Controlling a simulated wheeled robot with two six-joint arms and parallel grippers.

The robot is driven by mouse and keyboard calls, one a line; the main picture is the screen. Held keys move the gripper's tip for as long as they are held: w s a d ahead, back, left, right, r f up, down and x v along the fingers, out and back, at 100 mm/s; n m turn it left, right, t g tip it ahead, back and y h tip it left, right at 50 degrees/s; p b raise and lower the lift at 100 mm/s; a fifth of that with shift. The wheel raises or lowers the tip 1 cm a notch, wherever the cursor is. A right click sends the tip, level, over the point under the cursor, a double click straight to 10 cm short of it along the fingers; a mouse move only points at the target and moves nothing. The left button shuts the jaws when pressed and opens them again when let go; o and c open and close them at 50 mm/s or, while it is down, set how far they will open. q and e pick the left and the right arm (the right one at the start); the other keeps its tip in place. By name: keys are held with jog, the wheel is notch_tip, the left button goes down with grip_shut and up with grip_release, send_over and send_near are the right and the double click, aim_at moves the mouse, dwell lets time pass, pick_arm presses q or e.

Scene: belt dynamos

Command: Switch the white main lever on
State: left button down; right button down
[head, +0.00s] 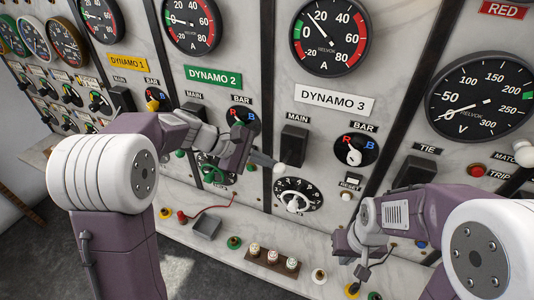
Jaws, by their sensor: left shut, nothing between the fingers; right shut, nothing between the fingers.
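The main switch of the white-labelled DYNAMO 3 panel is a black box (293,145) under a MAIN plate. A white knob (279,168), seemingly its lever's end, shows low, just below the box. My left gripper (263,160) is shut and empty, its tips at the left of the knob; I cannot tell whether they touch it. The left gripper and wrist hide part of the DYNAMO 2 panel. My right gripper (350,256) is shut and empty, low at the right, over the bench ledge and apart from the lever.
A bar selector (355,149) and a round dial (297,195) sit close to the lever. A black TIE switch (415,171) is further right. The marble ledge (318,258) below carries a fuse block (272,261) and several coloured terminals. A red cable (213,209) lies at its left.

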pick_arm(q)
jog(key=shift+d+r, duration=0.15)
jog(key=shift+r, duration=0.05)
pick_arm(e)
jog(key=shift+s+d+r, duration=0.1)
jog(key=shift+s+r, duration=0.05)
pick_arm(q)
jog(key=shift+r+p, duration=0.5)
jog(key=shift+r, duration=0.3)
pick_arm(e)
jog(key=shift+r, duration=0.65)
